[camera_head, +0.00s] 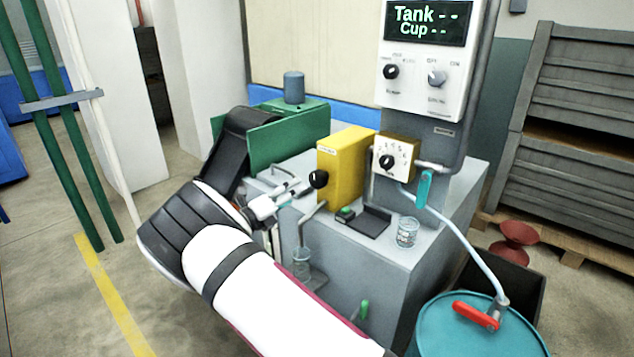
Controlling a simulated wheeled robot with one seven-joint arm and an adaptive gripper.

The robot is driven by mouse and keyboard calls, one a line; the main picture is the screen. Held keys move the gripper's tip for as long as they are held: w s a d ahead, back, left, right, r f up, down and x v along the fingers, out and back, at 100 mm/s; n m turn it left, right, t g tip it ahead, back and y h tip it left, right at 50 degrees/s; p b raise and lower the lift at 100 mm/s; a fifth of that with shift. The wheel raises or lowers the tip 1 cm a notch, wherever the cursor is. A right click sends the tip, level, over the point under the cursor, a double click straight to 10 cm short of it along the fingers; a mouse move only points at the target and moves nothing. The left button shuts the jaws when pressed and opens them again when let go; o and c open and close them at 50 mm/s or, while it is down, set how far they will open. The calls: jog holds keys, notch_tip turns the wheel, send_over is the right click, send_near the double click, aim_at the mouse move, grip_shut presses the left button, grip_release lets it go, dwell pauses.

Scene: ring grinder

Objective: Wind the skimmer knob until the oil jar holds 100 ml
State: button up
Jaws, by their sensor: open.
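A round black knob (319,179) sticks out of the left end of a yellow box (343,165) on the grey machine. My gripper (297,190) is open just left of this knob, its fingertips pointing toward it. I cannot tell whether they touch it. A small clear glass jar (302,263) stands low at the machine's left side, below the gripper. Its level cannot be read. A clear beaker (407,232) with markings stands on the machine top at right. A display (427,22) reads "Tank --" and "Cup --".
A numbered dial box (396,158) stands right of the yellow box, near a teal valve handle (423,188). A small black scale-like plate (364,221) lies in front. A green unit (290,135) is behind. A teal drum (470,330) with a red handle is at lower right.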

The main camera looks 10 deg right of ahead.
aim_at(315, 182)
jog(key=b+x, duration=0.1)
jog(key=x, duration=1)
jog(key=shift+d+b, duration=0.1)
jog(key=shift+b, duration=0.25)
jog(key=c, duration=1.2)
